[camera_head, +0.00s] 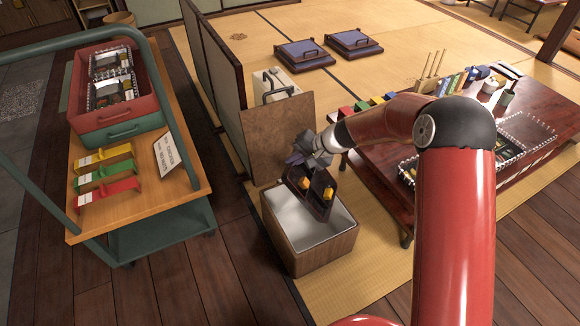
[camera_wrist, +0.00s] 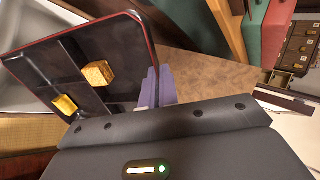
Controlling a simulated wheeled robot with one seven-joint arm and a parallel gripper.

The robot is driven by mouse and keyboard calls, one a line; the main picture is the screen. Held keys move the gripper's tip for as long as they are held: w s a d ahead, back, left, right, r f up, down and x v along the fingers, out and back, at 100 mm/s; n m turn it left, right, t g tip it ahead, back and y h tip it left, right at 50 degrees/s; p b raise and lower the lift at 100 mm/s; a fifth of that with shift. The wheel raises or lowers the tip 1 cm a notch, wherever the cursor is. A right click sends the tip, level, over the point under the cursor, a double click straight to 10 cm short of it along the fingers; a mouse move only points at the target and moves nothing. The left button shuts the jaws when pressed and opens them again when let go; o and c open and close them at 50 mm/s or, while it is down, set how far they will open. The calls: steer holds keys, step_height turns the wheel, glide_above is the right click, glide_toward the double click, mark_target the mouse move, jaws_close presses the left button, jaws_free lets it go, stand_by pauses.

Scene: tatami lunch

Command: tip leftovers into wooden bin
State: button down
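The wooden bin (camera_head: 322,257) stands on the floor in the middle of the head view, with a bare metal-looking inside and its brown lid (camera_head: 270,135) raised behind it. My gripper (camera_head: 300,168) is above the bin's back part, shut on the edge of a dark compartmented lunch box (camera_head: 318,209). The box is steeply tilted over the bin opening. Two yellow food pieces (camera_head: 328,193) are still in its compartments. In the wrist view the box (camera_wrist: 115,40) has a red rim, and a yellow piece (camera_wrist: 98,73) sits in it; a purple-grey fingertip (camera_wrist: 150,92) is at its edge.
A green cart (camera_head: 150,205) at the left carries a red crate (camera_head: 140,90) with packed boxes and several coloured holders. A low red-brown table (camera_head: 375,180) with boxes and dishes stands at the right. A folding screen (camera_head: 215,75) is behind the bin.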

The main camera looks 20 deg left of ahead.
steer(key=shift+w+d+r+y+b, duration=0.15)
steer(key=shift+d+y+b, duration=1.35)
steer(key=shift+b, duration=1.5)
steer(key=d+y+b, duration=0.2)
steer(key=b, duration=0.1)
steer(key=shift+w+r, duration=0.1)
steer(key=shift+r, duration=0.3)
steer(key=d+f+g+y+b, duration=0.1)
steer(key=d+y+b, duration=0.3)
steer(key=d+y, duration=0.2)
steer(key=shift+w+d+y, duration=0.15)
steer(key=shift+w+y, duration=0.05)
steer(key=shift+y, duration=0.4)
